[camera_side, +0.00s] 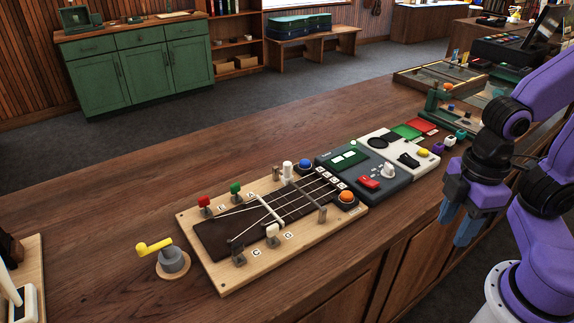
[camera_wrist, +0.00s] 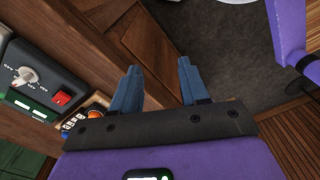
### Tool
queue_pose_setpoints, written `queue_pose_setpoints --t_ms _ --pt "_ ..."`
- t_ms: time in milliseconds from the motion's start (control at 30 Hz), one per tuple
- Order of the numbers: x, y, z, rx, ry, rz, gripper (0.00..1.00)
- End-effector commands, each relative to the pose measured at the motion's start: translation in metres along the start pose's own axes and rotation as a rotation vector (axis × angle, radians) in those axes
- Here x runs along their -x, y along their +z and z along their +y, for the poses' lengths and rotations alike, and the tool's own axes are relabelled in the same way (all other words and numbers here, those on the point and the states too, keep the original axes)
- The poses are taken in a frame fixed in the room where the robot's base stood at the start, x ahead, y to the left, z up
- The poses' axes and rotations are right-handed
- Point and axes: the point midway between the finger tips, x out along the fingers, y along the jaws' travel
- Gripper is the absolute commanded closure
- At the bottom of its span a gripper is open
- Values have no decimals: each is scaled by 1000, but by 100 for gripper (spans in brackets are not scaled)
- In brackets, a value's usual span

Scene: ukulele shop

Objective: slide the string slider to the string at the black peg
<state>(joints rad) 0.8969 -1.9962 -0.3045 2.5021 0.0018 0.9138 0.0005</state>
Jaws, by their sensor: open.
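The wooden ukulele board (camera_side: 288,253) lies on the counter in the side view, with a dark fretboard and light strings. The black peg (camera_side: 238,252) is at its near left corner, beside the white peg (camera_side: 273,230). The red peg (camera_side: 204,202) and green peg (camera_side: 235,188) are on the far left side. A white upright knob (camera_side: 287,168), which looks like the string slider, stands at the far edge near a grey post (camera_side: 276,173). My gripper (camera_side: 457,222) is open and empty, right of the board and apart from it. Its blue fingers also show in the wrist view (camera_wrist: 158,66).
Another grey post (camera_side: 322,214) stands on the board's near side. A blue button (camera_side: 305,165) and an orange button (camera_side: 347,197) flank the strings' right end. A dark control box (camera_side: 366,183) adjoins on the right. A yellow-handled crank (camera_side: 172,262) stands left.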

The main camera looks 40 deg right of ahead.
Motion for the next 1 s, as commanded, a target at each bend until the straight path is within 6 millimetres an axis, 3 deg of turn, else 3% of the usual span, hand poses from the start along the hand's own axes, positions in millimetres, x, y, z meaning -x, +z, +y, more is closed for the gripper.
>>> queue_pose_setpoints --t_ms 167,267,700,1000 --pt "2 -9 6 -24 1 28 55" --pt "4 -24 17 -65 4 77 55" --pt "33 -104 87 -309 69 380 55" --pt "62 -143 136 -468 159 580 55"
